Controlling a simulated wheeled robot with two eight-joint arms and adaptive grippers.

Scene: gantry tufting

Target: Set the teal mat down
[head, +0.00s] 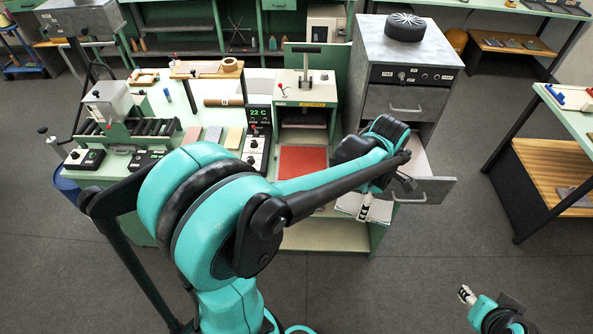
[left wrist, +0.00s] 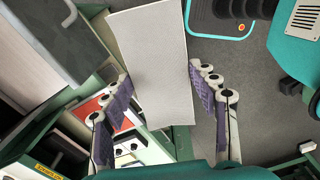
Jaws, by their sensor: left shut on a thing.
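My left gripper (head: 366,208) is at the right end of the green bench, in front of the open drawer. In the left wrist view my left gripper (left wrist: 164,104) has one finger on each side of a flat rectangular sheet (left wrist: 150,55) and is shut on it. The sheet looks pale grey to white, not teal; it also shows partly in the head view (head: 347,203). It is held clear of the floor, and I cannot tell whether it touches the bench. My right gripper (head: 467,294) is at the lower right over the floor, apart from everything; its jaw opening is unclear.
A red pad (head: 303,165) lies in the press bay. An open drawer (head: 428,188) juts from the grey cabinet (head: 408,60) beside my left gripper. Several small mats (head: 213,135) lie on the bench by a control box (head: 257,140). The floor at lower right is mostly clear.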

